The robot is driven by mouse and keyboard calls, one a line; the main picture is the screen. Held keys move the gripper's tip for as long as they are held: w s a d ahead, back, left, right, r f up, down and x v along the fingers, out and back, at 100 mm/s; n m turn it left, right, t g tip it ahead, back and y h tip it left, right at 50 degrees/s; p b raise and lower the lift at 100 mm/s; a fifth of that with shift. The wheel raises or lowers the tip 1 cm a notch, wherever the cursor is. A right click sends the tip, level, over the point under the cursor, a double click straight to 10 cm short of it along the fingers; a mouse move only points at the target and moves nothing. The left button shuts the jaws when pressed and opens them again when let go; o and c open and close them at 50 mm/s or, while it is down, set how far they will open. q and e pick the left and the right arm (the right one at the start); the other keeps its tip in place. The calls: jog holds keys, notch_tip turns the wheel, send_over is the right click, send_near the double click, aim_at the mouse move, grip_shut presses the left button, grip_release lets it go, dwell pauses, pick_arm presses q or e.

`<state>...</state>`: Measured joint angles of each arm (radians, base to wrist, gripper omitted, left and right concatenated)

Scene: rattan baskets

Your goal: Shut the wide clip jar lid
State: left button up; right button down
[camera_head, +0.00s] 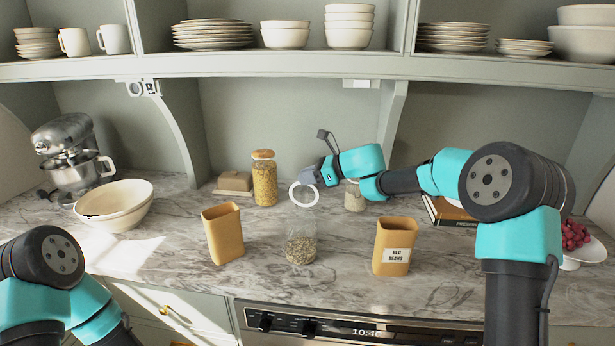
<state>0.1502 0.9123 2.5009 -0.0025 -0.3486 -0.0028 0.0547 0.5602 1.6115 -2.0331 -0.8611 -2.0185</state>
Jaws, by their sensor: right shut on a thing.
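A wide glass jar (301,247) with pale grain-like contents stands on the counter in the middle of the view. A round lid with a white rim (292,197) is above and behind the jar's mouth, tilted up so its round face shows. My right gripper (316,181) reaches in from the right and is shut on the lid at its upper right edge. A gap shows between lid and jar; I cannot tell whether a hinge joins them. My left arm shows only at the lower left, and its gripper is out of view.
Tan containers stand left (224,236) and right (390,232) of the jar; the right one has a label. Behind are a tall pasta jar (265,182) and a small jar (354,198). A shelf (300,66) overhangs.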

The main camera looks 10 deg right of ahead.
jog(key=c, duration=1.3)
grip_release()
jog(key=v, duration=1.7)
jog(key=shift+o, duration=0.5)
jog(key=shift+r, duration=0.1)
